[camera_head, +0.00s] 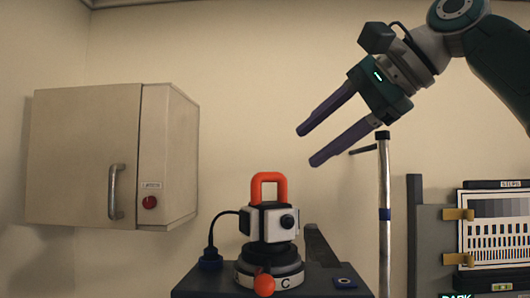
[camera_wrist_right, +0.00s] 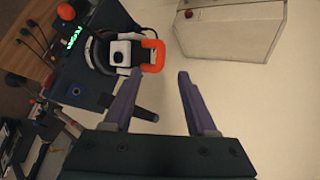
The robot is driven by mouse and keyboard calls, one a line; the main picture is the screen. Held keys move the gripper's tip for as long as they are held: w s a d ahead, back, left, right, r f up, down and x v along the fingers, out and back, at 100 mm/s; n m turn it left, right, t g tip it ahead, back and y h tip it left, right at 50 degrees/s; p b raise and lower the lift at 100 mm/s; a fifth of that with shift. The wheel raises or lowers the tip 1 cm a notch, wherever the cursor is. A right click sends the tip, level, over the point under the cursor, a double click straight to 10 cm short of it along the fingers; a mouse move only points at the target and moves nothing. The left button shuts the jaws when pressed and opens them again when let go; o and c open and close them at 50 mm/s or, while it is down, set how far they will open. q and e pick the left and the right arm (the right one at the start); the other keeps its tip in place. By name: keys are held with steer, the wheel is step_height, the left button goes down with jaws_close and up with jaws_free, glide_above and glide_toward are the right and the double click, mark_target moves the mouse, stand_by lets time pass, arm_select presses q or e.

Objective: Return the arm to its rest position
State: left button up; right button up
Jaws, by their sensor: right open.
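My right gripper (camera_head: 306,147) is raised at the upper right in the head view. Its two purple fingers point down and left, apart and empty, with bare wall behind them. It also shows in the right wrist view (camera_wrist_right: 155,75), with a clear gap between the fingers. Below and to its left, a white camera-like unit (camera_head: 266,223) with an orange handle (camera_head: 269,180) stands upright on a dark bench (camera_head: 205,285), apart from the gripper. The unit also shows in the right wrist view (camera_wrist_right: 122,52). My left gripper is not in view.
A pale cabinet (camera_head: 85,150) with a metal handle hangs on the left wall. A metal post (camera_head: 384,215) with a short side bar stands just below my right gripper. A test chart (camera_head: 495,225) stands at the far right. The wall space between cabinet and gripper is free.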

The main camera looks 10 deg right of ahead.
steer(key=s+a+f+n+g+h, duration=0.15)
steer(key=s+f+n, duration=0.3)
steer(key=f, duration=0.85)
steer(key=s+f+n+g+h, duration=0.25)
steer(key=s+f, duration=0.35)
steer(key=f, duration=0.7)
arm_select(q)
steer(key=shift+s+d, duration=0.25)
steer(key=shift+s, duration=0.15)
arm_select(e)
steer(key=s+d+f+n+h, duration=0.1)
steer(key=s+f+n, duration=0.3)
steer(key=s, duration=0.7)
steer(key=s+d+f+n+g+h, duration=0.1)
steer(key=s+f+n, duration=0.3)
steer(key=s, duration=0.7)
step_height(320, 180, down, 2)
steer(key=shift+s+d+f+g+h, duration=0.15)
steer(key=shift+s+d+g+h, duration=0.2)
steer(key=shift+d, duration=0.2)
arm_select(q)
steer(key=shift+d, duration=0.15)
